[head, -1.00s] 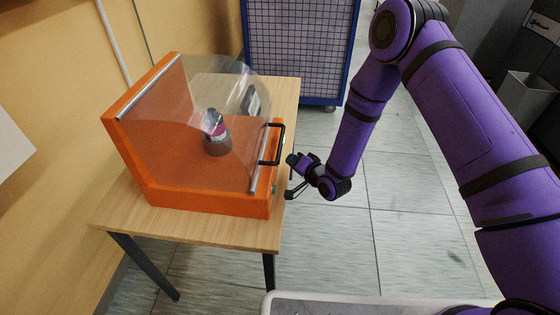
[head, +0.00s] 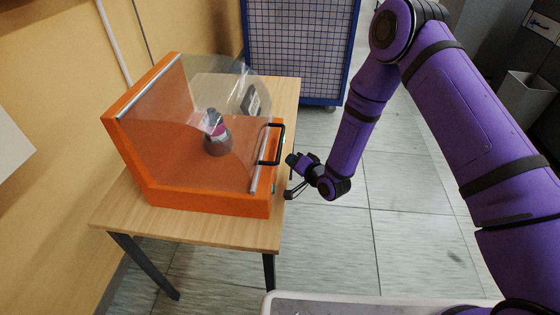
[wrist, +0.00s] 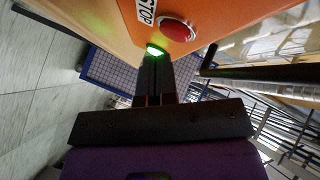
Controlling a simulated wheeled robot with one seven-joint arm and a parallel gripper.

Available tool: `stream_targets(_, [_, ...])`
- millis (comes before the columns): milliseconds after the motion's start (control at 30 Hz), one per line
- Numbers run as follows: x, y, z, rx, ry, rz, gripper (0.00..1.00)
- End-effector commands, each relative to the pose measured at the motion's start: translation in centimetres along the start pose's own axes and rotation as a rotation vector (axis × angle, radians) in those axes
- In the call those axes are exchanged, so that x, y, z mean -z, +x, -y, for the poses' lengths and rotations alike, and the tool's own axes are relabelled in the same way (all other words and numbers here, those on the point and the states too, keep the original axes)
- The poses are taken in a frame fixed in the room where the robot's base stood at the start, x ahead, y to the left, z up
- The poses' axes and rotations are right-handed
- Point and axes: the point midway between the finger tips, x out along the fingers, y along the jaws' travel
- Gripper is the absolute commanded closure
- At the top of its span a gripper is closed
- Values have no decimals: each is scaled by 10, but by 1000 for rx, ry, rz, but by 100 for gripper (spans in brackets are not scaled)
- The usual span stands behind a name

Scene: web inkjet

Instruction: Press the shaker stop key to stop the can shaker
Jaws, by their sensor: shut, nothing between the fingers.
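The can shaker (head: 212,200) is an orange box with a clear curved cover, standing on a wooden table. A dark can with a pink band (head: 217,132) sits inside under the cover. In the wrist view, a round red key (wrist: 177,28) sits on the orange panel beside a white label reading STOP (wrist: 147,11). A green lit key or lamp (wrist: 156,50) shows just beyond my fingertips. My gripper (head: 288,194) is shut and empty at the shaker's right side; it also shows in the wrist view (wrist: 154,62). Whether the fingertips touch the panel cannot be told.
A black handle (head: 273,145) stands out from the cover's front edge, just above my gripper. The wooden table (head: 180,222) ends close beside the shaker. A blue mesh cabinet (head: 300,50) stands behind.

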Motion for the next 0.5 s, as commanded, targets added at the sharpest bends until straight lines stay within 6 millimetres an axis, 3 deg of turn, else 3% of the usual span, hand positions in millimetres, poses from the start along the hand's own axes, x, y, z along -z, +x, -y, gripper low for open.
stream_targets(500, [-4,5,4,0,0,0,100])
